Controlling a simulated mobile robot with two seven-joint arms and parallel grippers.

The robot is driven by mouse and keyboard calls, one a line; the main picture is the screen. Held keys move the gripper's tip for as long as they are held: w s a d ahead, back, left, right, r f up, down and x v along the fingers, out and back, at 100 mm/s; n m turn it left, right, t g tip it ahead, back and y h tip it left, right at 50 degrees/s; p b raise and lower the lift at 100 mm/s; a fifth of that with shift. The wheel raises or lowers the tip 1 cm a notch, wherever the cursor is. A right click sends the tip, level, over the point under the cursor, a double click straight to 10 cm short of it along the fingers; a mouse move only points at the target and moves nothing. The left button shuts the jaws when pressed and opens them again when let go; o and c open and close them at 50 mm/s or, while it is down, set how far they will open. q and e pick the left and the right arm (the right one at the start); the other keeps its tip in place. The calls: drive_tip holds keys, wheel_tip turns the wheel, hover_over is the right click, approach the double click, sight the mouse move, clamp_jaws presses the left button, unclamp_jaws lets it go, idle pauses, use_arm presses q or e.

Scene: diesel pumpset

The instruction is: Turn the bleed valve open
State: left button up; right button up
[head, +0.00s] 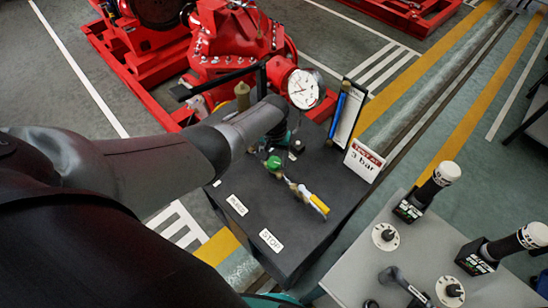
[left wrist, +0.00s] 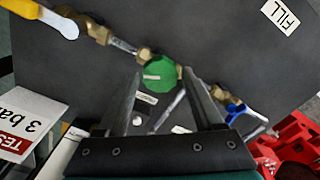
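A brass pipe line with several valves lies on the dark bench top (head: 315,235). It carries a round green handle (head: 273,162) and a yellow lever (head: 318,204). In the left wrist view the green handle (left wrist: 160,73) lies between my left fingertips, and the yellow lever (left wrist: 52,18) is at the upper left. A blue handle (left wrist: 236,112) is on the right. No readable label names the bleed valve. My left gripper (left wrist: 160,80) is open; contact with the green handle cannot be told. In the head view my left arm hides part of the line. My right gripper is not seen.
A white-faced gauge (head: 303,89) stands behind the bench top by the red pump (head: 235,40). A "3 bar" sign (head: 363,161) and an upright board with a blue tube (head: 346,113) stand at the far right edge. A grey table (head: 430,265) with black-and-white devices is at the right.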

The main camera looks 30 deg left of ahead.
sight(274, 162)
use_arm(q)
drive_tip(key=shift+o, duration=1)
drive_tip(key=shift+r, duration=0.1)
drive_tip(key=shift+r+p, duration=0.3)
wheel_tip(274, 162, up, 14)
drive_tip(key=p, duration=0.6)
drive_tip(key=shift+r, duration=0.25)
